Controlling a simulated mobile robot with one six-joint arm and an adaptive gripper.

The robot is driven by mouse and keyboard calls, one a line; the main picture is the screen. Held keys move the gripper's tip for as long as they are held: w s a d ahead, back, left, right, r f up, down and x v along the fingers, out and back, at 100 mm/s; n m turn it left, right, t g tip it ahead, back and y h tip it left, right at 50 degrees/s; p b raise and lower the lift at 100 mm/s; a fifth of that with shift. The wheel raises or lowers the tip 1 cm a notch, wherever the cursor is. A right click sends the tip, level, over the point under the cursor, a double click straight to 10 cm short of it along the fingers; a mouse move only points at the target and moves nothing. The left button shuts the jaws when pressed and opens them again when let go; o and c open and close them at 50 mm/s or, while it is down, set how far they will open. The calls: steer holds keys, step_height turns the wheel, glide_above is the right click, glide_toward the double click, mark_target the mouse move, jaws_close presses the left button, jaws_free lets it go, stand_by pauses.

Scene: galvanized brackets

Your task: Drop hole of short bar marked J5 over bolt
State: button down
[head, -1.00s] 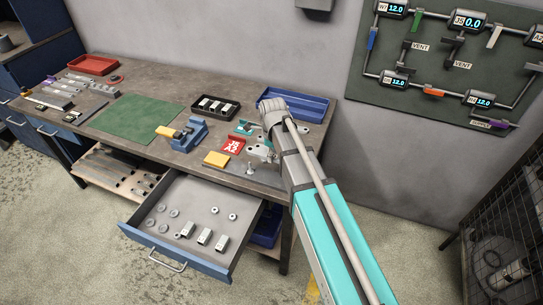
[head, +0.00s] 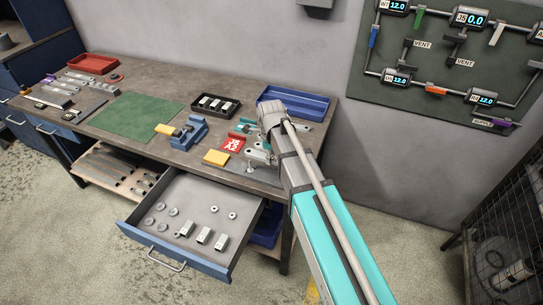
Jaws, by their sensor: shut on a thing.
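My gripper (head: 262,149) is low over the right end of the workbench, mostly hidden behind my own arm. It is shut on a small pale grey piece, taken to be the short bar; its outline is unclear and no J5 mark can be read on it. A small upright metal bolt (head: 250,168) shows near the bench's front edge, just below and left of the gripper. I cannot tell whether the bar touches the bolt or whether its hole lines up.
A red card (head: 233,145), a yellow block (head: 216,158) and a blue vise (head: 189,133) stand left of the gripper. A blue tray (head: 318,106) lies behind. The open drawer (head: 165,243) below holds washers and labelled blocks. The green mat (head: 130,118) is bare.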

mark_target(271, 176)
steer(key=shift+f+b, duration=1.15)
steer(key=shift+f, duration=0.25)
steer(key=shift+f+b, duration=2.8)
steer(key=shift+b, duration=0.05)
stand_by(0.6)
stand_by(0.4)
steer(key=shift+c, duration=1)
jaws_free()
steer(key=shift+r, duration=0.1)
